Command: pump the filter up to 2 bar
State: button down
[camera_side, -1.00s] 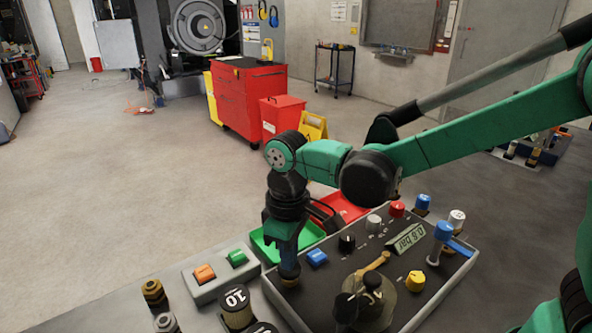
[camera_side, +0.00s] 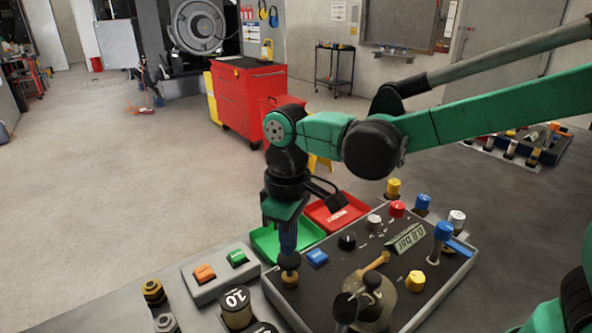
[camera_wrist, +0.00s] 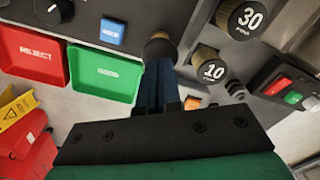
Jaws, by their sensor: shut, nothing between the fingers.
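The pump knob (camera_side: 289,259) is a dark round cap above a brass-coloured collar on the left part of the dark control panel (camera_side: 325,280). It also shows in the wrist view (camera_wrist: 158,47). My gripper (camera_side: 288,247) points straight down, shut and empty, with its fingertips right at the top of the knob. I cannot tell whether they touch it. In the wrist view my gripper (camera_wrist: 160,66) partly covers the knob. The small display (camera_side: 406,238) seems to read 0.8 bar. A brownish see-through bowl (camera_side: 385,306), possibly the filter, stands at the panel's front beside a brass lever (camera_side: 375,264).
A blue button (camera_side: 317,258) and a black knob (camera_side: 347,241) sit close right of my gripper. Green (camera_side: 270,243) and red (camera_side: 348,210) trays lie behind. Left is a box with orange and green buttons (camera_side: 220,265); weights (camera_side: 236,306) stand in front.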

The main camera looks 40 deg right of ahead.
jog(key=shift+f, duration=0.15)
jog(key=shift+f, duration=1.45)
jog(key=shift+r, duration=1.65)
jog(key=shift+f, duration=0.2)
jog(key=shift+r, duration=0.2)
jog(key=shift+f, duration=0.1)
jog(key=shift+r, duration=1.9)
dwell(0.8)
